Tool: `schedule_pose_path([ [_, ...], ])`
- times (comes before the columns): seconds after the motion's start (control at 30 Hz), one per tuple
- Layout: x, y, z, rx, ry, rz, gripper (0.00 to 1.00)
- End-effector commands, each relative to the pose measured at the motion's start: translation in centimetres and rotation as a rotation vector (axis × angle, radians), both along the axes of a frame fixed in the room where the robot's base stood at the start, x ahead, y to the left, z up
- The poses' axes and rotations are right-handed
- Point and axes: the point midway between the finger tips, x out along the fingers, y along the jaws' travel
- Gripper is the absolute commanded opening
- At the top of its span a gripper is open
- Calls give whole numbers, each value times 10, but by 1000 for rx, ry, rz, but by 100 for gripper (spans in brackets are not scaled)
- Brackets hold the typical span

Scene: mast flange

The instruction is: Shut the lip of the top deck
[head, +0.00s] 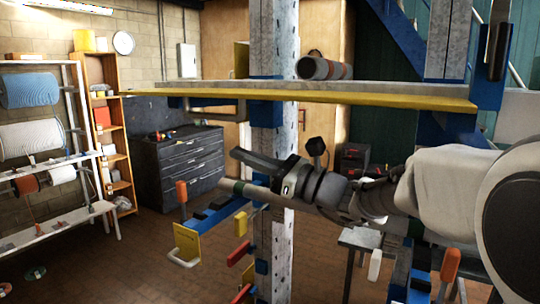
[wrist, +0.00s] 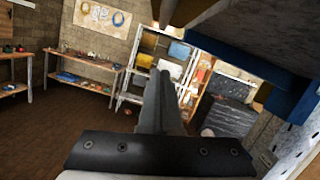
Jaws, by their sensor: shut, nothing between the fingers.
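The top deck (head: 300,87) is a long grey board on the mast in the head view. Its lip is a yellow strip (head: 330,98) along the near edge, sticking out slightly; I cannot tell its exact angle. My gripper (head: 238,155) is below the deck, in front of the mast, apart from the lip. Its fingers are shut and empty, pointing left. In the wrist view the closed fingers (wrist: 157,85) point ahead into the room. The dark underside of a deck (wrist: 250,30) shows at the upper right there; the yellow lip is not clearly visible.
The steel mast (head: 275,225) rises behind my gripper. A grey roll (head: 325,69) lies on the deck. Blue brackets (head: 265,113) sit under it. A lower blue arm (head: 208,222) with a yellow plate (head: 187,245) juts left below my gripper. Open floor lies left.

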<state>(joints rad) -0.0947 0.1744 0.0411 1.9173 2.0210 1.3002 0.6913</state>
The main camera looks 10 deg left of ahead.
Motion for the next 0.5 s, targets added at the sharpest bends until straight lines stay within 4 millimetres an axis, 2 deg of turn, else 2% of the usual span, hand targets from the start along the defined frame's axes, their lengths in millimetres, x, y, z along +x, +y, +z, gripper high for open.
schedule_pose_path([
  [0.03, 3, 12, 5, 0, 1, 4, 0],
  [0.17, 11, 36, 11, 0, 1, 4, 0],
  [0.2, 9, 34, 23, 0, -5, 0, 0],
  [0.3, 5, 34, 35, 0, -3, 0, 0],
  [0.5, 2, 35, 47, -1, -2, 0, 0],
])
